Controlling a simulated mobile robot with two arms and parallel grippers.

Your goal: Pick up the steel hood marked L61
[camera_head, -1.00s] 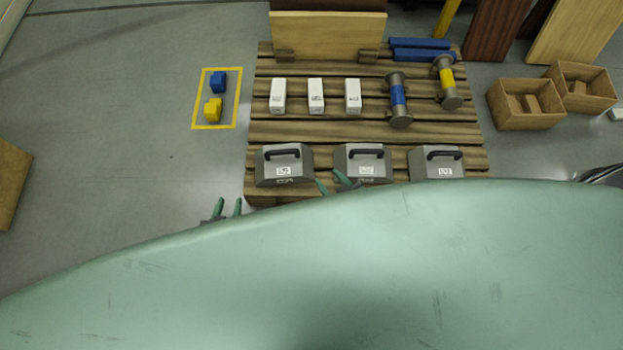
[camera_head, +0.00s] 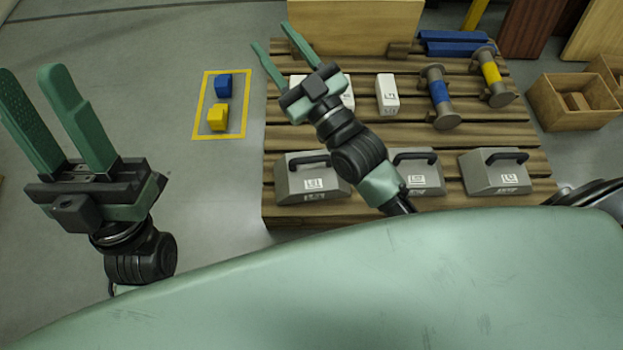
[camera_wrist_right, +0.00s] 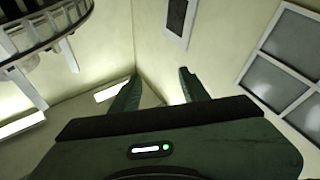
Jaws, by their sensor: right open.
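Three grey steel hoods with black handles stand in a row on the pallet's near edge in the head view: a left hood (camera_head: 290,182), a middle hood (camera_head: 428,182) and a right hood (camera_head: 482,180). Each has a white label, too small for me to read surely, so I cannot tell which is L61. My right gripper (camera_head: 273,38) is open and empty, raised above the pallet; its forearm hides part of the left and middle hoods. The right wrist view shows its spread fingers (camera_wrist_right: 158,90) and no hood. My left gripper (camera_head: 30,72) is open and empty at far left.
The slatted pallet (camera_head: 512,135) also bears white boxes (camera_head: 388,93), a blue-banded spool (camera_head: 440,97), a yellow-banded spool (camera_head: 493,76) and blue bars (camera_head: 460,45). A yellow floor frame (camera_head: 196,137) holds two blocks. Wooden crates (camera_head: 545,115) stand right.

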